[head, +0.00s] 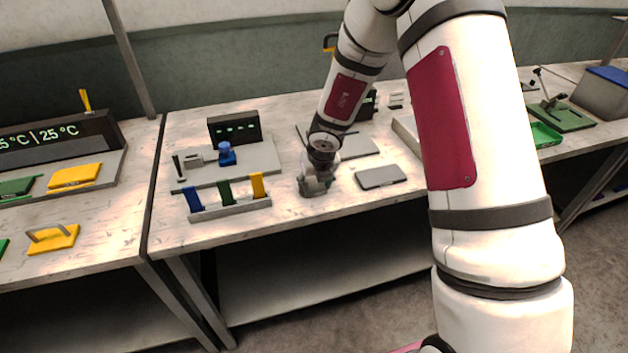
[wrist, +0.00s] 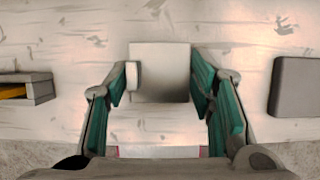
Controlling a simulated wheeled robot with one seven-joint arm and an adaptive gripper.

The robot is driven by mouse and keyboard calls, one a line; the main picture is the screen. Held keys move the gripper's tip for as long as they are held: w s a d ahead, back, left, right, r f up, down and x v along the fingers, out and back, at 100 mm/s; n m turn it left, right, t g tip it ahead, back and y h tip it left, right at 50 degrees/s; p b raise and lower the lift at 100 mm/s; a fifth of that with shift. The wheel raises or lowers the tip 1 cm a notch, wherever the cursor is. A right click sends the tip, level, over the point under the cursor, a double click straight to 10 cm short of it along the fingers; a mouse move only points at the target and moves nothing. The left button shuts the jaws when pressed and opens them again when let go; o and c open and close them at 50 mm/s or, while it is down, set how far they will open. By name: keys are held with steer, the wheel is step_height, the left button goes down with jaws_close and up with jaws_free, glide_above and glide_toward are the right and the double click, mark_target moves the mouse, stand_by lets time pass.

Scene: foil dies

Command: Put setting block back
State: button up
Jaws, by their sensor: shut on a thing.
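My gripper (head: 318,186) is low over the front part of the middle bench, between the coloured rack and a grey pad. In the wrist view my gripper (wrist: 160,92) has its green-padded fingers on both sides of a pale square block (wrist: 165,72), which I take to be the setting block. The block has a small upright piece at its left side. The gripper is shut on it. In the head view the block is hidden by my gripper. I cannot tell whether the block touches the bench.
A rack (head: 230,210) with blue, green and yellow pieces stands to the left. A flat grey pad (head: 380,177) lies to the right. Behind are a grey plate with a blue fixture (head: 227,153) and a dark display (head: 233,127). A white strip (wrist: 160,152) with red ends lies near the bench's front edge.

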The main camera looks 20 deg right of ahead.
steer(key=o, duration=1.6)
steer(key=shift+f, duration=0.1)
steer(key=shift+o, duration=0.2)
step_height(320, 180, up, 24)
steer(key=s+a+n+t+p, duration=0.3)
steer(key=n+t, duration=0.1)
steer(key=n, duration=0.5)
steer(key=s+a+r+n+y, duration=0.3)
steer(key=s+a+r+n, duration=0.25)
steer(key=r+n, duration=0.4)
steer(key=s+r+n+g, duration=0.1)
steer(key=s+r+n, duration=0.2)
steer(key=s+n, duration=0.8)
steer(key=s+d+n+g+h, duration=0.1)
steer(key=s+d+n, duration=0.2)
steer(key=s, duration=0.5)
steer(key=s+d+f+n+g+h, duration=0.1)
steer(key=s+d+n+h, duration=0.1)
steer(key=s+d, duration=0.3)
steer(key=s+n, duration=0.1)
steer(key=s, duration=0.2)
steer(key=shift+d+f, duration=0.3)
